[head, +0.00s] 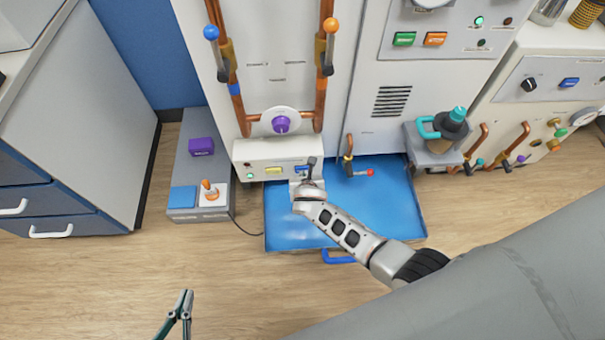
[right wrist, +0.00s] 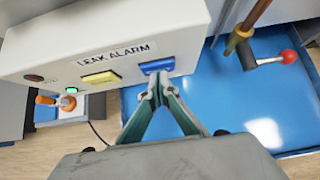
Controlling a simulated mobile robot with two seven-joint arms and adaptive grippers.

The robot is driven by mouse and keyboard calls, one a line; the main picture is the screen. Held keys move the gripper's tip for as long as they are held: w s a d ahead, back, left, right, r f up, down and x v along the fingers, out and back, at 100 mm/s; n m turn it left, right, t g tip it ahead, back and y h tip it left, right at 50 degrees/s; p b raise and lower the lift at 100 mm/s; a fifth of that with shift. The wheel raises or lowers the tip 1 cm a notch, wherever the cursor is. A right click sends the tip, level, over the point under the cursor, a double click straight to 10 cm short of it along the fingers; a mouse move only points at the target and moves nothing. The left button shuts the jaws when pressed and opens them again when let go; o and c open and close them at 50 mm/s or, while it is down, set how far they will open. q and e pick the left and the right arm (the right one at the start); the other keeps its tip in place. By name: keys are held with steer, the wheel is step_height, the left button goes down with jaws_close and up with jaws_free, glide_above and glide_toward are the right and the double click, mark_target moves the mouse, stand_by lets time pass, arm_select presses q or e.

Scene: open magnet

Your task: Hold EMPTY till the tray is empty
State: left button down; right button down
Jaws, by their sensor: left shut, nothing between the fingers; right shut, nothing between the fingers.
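The blue tray (head: 400,207) lies on the floor under the machine; its shiny surface shows pale reflections, and I cannot tell how much liquid it holds. The tray also shows in the right wrist view (right wrist: 215,97). The leak alarm panel (head: 262,158) has a yellow button (right wrist: 101,79) and a blue button (right wrist: 157,65). I cannot read the lettering on the buttons. My right gripper (right wrist: 157,88) is shut and empty, its tips at the blue button's lower edge; contact is unclear. My left gripper (head: 184,298) is shut and empty, low over the floor.
A valve with a red-knobbed lever (head: 360,172) stands over the tray, right of the panel. A grey box with an orange joystick (head: 209,189) and a purple block sits left of the tray. A green lamp (right wrist: 71,90) is lit on the panel. Floor in front is clear.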

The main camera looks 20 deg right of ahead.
steer(key=shift+w, duration=0.15)
steer(key=shift+w+r, duration=0.1)
